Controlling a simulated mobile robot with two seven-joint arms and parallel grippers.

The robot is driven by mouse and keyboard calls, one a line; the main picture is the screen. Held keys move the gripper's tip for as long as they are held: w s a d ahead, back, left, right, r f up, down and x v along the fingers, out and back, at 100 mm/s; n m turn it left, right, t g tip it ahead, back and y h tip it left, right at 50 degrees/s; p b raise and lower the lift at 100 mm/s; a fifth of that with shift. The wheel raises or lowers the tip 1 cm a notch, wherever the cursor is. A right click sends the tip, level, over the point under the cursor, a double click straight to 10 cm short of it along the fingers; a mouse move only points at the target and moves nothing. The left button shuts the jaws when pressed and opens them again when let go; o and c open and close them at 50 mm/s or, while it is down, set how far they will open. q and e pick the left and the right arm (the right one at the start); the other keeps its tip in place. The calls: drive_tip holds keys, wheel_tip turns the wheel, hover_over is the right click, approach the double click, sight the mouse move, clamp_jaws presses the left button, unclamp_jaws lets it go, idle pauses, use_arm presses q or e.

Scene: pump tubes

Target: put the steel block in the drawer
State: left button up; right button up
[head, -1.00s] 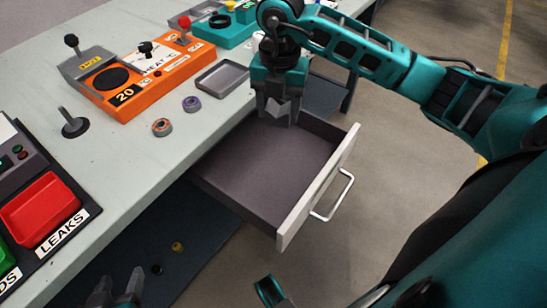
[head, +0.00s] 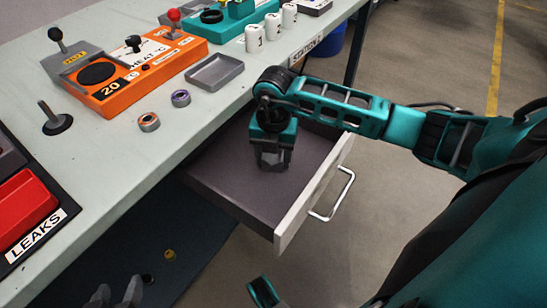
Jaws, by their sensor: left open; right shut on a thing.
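The drawer (head: 230,185) is pulled out from under the bench, with a pale front and a metal handle. My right gripper (head: 272,163) reaches down inside the drawer, near its back right part. It is shut on a grey thing, likely the steel block, which the fingers mostly hide. I cannot tell whether it touches the drawer floor. My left gripper (head: 118,294) is at the bottom left edge, open and empty, low in front of the bench.
The bench top holds an orange heat station (head: 130,80), a grey tray (head: 214,72), two small rings, a black lever (head: 55,119) and several white numbered cups. A red bin (head: 22,208) stands at left. The rest of the drawer floor looks clear.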

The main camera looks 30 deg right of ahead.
drive_tip(key=shift+f, duration=0.1)
drive_tip(key=o, duration=1.5)
drive_tip(key=shift+f, duration=0.1)
drive_tip(key=shift+c, duration=0.2)
